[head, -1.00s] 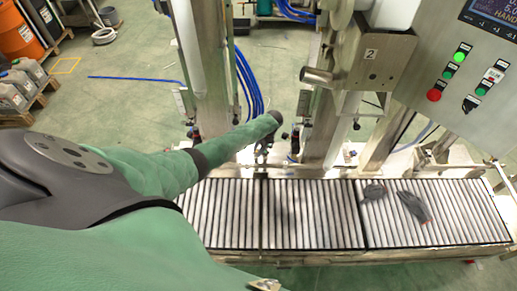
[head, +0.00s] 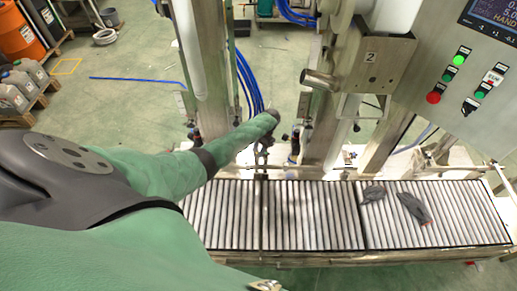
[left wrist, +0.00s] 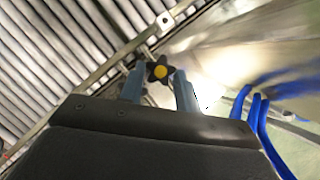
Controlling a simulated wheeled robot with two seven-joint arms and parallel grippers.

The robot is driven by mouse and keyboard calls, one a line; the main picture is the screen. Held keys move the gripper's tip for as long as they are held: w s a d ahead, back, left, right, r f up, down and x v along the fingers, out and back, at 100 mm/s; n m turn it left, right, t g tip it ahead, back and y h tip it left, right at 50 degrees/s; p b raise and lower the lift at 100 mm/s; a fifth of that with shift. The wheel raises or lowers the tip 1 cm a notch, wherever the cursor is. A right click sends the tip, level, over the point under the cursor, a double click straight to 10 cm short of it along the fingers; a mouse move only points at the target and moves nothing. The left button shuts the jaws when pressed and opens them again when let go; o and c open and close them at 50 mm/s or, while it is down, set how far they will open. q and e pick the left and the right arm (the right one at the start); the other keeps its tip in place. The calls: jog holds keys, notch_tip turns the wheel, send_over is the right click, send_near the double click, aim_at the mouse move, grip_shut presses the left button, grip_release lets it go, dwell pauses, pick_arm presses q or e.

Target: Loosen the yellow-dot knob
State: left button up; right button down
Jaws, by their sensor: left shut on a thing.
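The knob (left wrist: 159,71), black and lobed with a yellow dot at its centre, shows in the left wrist view. It sits by the metal rail at the edge of the roller conveyor. My left gripper (left wrist: 160,83) has one blue-grey finger on each side of the knob and is shut on it. In the head view my left gripper (head: 262,152) is small and dark below the end of my green arm, at the conveyor's far edge. The knob cannot be made out there. My right gripper is not in view.
The roller conveyor (head: 312,215) runs across the front, with grey gloves (head: 413,208) lying on its right part. Steel posts and a control panel (head: 470,75) stand behind it. Blue hoses (left wrist: 262,115) hang close to my left gripper.

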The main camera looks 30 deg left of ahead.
pick_arm(q)
jog(key=o, duration=1)
jog(key=shift+r, duration=0.1)
jog(key=shift+w+r, duration=0.15)
jog(key=shift+b+v, duration=1.05)
jog(key=shift+v, duration=2.65)
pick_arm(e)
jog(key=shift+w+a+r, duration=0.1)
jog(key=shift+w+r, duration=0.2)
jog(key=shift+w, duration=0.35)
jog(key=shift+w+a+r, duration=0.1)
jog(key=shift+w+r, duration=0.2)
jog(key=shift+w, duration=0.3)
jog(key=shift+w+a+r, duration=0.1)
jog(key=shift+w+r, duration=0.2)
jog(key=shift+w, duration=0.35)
